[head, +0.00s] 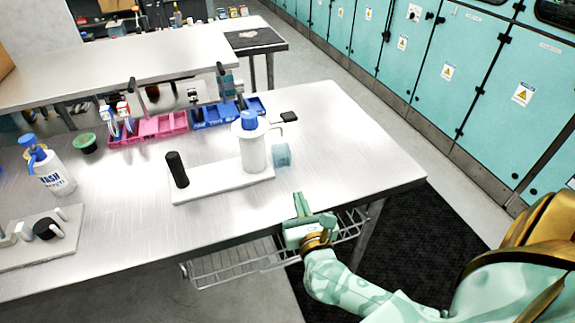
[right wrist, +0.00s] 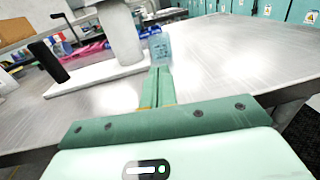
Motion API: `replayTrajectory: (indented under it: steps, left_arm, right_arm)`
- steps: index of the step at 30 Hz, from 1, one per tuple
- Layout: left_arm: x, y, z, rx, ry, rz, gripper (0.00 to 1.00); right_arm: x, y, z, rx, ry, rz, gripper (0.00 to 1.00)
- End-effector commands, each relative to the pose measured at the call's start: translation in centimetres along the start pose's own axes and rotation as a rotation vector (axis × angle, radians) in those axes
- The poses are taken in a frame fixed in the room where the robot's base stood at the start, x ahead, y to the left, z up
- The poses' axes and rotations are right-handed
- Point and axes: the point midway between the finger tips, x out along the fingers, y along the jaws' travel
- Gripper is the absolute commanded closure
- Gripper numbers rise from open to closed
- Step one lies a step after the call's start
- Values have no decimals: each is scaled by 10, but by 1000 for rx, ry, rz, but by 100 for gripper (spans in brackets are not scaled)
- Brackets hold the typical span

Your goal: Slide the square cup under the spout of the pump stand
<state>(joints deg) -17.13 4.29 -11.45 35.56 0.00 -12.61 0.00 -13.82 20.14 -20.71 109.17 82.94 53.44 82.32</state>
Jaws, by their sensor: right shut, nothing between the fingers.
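The square cup (head: 281,155) is a small pale teal, see-through box standing on the table just right of the pump stand's white column. It also shows in the right wrist view (right wrist: 160,48), straight beyond my fingertips. The pump stand (head: 254,152) has a white column with a blue cap, a short spout (head: 277,129) on its right side and a flat white base. The cup looks below the spout in the head view; whether it is exactly under it I cannot tell. My right gripper (head: 299,203) is shut and empty, in front of the cup and apart from it. My left gripper is not in view.
A black upright handle (head: 177,169) stands on the base's left part. Blue bins (head: 212,115) and pink bins (head: 160,128) line the back. A wash bottle (head: 52,172) stands at left. The table to the right is clear.

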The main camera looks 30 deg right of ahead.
Motion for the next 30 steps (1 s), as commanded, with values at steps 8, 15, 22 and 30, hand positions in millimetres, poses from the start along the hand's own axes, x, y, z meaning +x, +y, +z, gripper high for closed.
replayTrajectory:
  steps: [8, 15, 22, 30]
  left_arm:
    - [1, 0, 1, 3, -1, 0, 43]
    - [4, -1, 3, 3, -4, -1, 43]
    - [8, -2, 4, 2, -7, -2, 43]
    - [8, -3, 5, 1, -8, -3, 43]
  right_arm:
    - [47, -1, 1, 1, -3, -4, 100]
    - [98, -1, 0, 0, -1, -3, 100]
    - [128, -1, -1, 0, 1, -3, 100]
    - [136, -1, -1, 1, 3, -3, 100]
